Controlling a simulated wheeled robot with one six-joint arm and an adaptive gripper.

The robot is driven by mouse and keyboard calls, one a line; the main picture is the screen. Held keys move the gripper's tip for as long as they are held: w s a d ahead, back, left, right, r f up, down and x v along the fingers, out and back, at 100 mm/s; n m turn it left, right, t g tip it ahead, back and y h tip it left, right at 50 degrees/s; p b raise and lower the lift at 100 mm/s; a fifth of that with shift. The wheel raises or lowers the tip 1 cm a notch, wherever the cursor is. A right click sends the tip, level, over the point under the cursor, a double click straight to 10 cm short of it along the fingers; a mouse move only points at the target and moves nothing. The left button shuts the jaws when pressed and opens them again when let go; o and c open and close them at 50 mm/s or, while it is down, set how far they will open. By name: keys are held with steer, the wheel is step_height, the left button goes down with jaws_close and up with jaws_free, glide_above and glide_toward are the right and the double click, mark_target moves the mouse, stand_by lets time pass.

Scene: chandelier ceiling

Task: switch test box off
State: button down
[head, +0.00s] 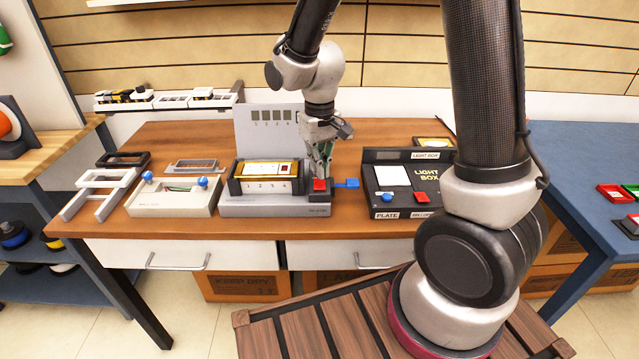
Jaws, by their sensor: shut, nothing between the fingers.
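The test box (255,209) appears to be the grey unit at the middle of the wooden table, with an upright grey panel (262,130) at its back marked with numbers. A gold-topped piece (268,170) sits in its black holder above the digits 1 to 4. At its right end is a red block-like switch (319,184) on a dark base, with a blue tab (347,183) sticking out to the right. My gripper (323,170) is shut and empty, pointing down right at the red switch. I cannot tell whether it touches the switch.
A black light box (405,208) stands close on the right. A pale tray with blue knobs (172,197) and grey frames (100,185) lie on the left. A blue table (575,150) is at the right. The table's front strip is mostly clear.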

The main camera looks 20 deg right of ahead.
mark_target(319, 181)
steer(key=shift+r, duration=2.35)
steer(key=shift+s+d, duration=0.1)
steer(key=shift+s, duration=0.1)
steer(key=s+d+r+m+t, duration=0.1)
steer(key=s+d+r+t, duration=0.1)
steer(key=s+d+r, duration=0.5)
steer(key=s+d+r+m+t, duration=0.1)
steer(key=s+d+r+t, duration=0.1)
steer(key=s+d+r, duration=0.5)
steer(key=s, duration=0.4)
steer(key=shift+s+d+r, duration=0.3)
steer(key=shift+d+r, duration=0.05)
steer(key=shift+a, duration=0.1)
